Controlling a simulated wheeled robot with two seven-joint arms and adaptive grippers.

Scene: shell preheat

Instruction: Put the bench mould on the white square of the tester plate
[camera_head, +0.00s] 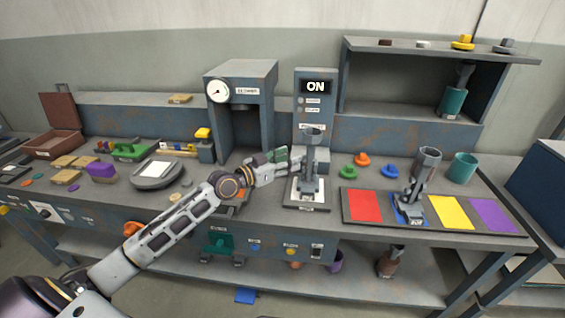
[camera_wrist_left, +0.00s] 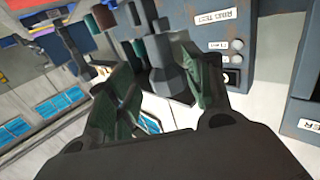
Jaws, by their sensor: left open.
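The bench mould (camera_head: 310,177), a dark grey piece with a wide cup-like top and narrower stem, stands upright on the tester plate (camera_head: 291,205). White of the plate's square (camera_head: 317,194) shows around its foot; how well it is centred I cannot tell. My left gripper (camera_head: 291,160) is at the mould's left side, open. In the left wrist view the mould (camera_wrist_left: 168,72) stands between the two dark green fingers (camera_wrist_left: 160,75), with a gap on the right; contact on the left is unclear. My right gripper is not in view.
The tester column (camera_head: 315,100) reading ON rises right behind the mould. A gauge press (camera_head: 240,100) stands to the left. On the right, a similar grey piece (camera_head: 413,190) stands on the blue square of a colour board (camera_head: 435,229). Coloured knobs (camera_head: 362,160) lie between.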

